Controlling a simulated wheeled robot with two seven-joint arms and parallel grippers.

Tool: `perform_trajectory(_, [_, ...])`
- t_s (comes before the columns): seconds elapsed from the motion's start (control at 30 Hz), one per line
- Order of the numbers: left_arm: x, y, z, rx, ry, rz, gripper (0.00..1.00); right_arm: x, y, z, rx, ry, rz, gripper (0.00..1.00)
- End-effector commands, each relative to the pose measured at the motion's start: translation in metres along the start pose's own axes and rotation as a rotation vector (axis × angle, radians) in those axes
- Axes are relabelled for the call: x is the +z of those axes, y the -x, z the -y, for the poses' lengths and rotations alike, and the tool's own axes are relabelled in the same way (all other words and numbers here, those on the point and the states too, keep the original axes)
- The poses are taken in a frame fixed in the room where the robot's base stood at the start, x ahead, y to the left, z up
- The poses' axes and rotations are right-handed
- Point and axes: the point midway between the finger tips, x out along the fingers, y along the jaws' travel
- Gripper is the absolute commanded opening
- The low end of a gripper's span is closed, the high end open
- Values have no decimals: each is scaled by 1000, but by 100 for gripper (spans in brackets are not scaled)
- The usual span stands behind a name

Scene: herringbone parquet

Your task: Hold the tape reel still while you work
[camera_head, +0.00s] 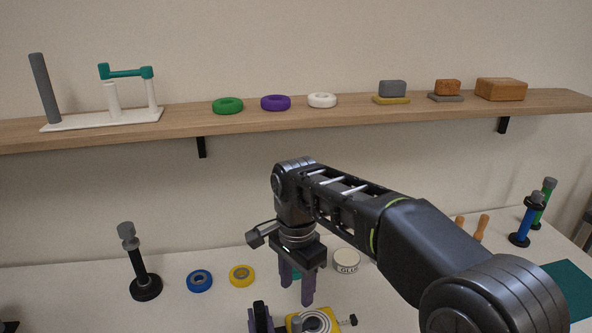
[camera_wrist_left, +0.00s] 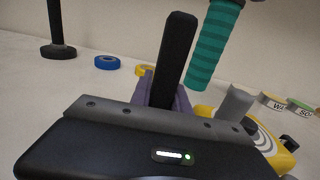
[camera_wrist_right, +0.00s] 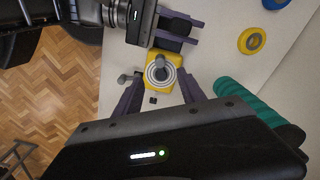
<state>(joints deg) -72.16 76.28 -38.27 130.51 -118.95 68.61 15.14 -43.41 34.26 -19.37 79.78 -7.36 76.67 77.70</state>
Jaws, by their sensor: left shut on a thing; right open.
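The tape reel (camera_head: 313,321) is a yellow body with a white, ringed disc on the table at the front. It also shows in the right wrist view (camera_wrist_right: 162,76) and partly in the left wrist view (camera_wrist_left: 262,140). My left gripper (camera_head: 262,318) is shut on a dark upright piece (camera_wrist_left: 177,60) beside the yellow body, which looks like the reel's handle. My right gripper (camera_head: 297,291) points down above the reel, open, with its fingers apart. A teal ribbed grip (camera_wrist_right: 248,101) is beside one right finger; how it is supported is hidden.
A black stand (camera_head: 139,270) is at left; blue (camera_head: 524,222) and green (camera_head: 543,203) ones at right. A shelf (camera_head: 200,124) runs above.

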Motion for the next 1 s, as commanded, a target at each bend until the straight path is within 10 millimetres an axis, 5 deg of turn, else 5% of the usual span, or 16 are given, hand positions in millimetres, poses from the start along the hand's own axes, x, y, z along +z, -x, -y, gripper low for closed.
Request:
perform_trajectory(0.4, [-2,0,0,0,-1,-6,0,0,14,0,-1,0,0,47])
perform_trajectory(0.43, [-2,0,0,0,-1,-6,24,0,14,0,-1,0,0,47])
perform_trajectory(0.7, [-1,0,0,0,-1,-2,46,0,14,0,0,0,0,47])
perform_trajectory(1.0, [0,1,0,0,0,-1,47,0,14,0,0,0,0,47])
